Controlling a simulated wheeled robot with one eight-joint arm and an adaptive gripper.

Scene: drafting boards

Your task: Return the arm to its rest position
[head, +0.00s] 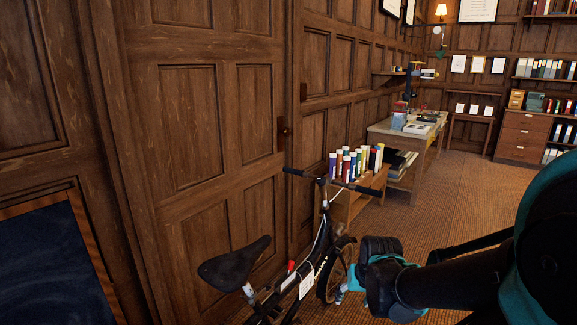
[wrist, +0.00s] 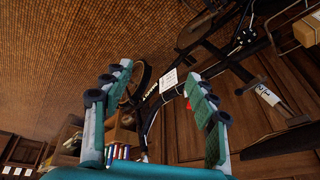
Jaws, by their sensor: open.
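My gripper (wrist: 160,105) is open in the wrist view, its two teal and black fingers spread wide with nothing held between them. In the head view my gripper (head: 350,283) is partly hidden behind my own dark arm, low and right of centre. A black bicycle (head: 306,268) stands against the wood-panelled wall, just left of my gripper in the head view. In the wrist view the bicycle (wrist: 150,98) shows beyond the fingers, with a white tag on its frame. I cannot tell whether the gripper touches it.
A low wooden shelf (head: 352,205) with several coloured tubes (head: 352,162) stands behind the bicycle. A work table (head: 400,140) and a drawer cabinet (head: 522,135) are farther back. The brown carpet (head: 450,195) is open in the middle. A wooden door (head: 205,130) is at left.

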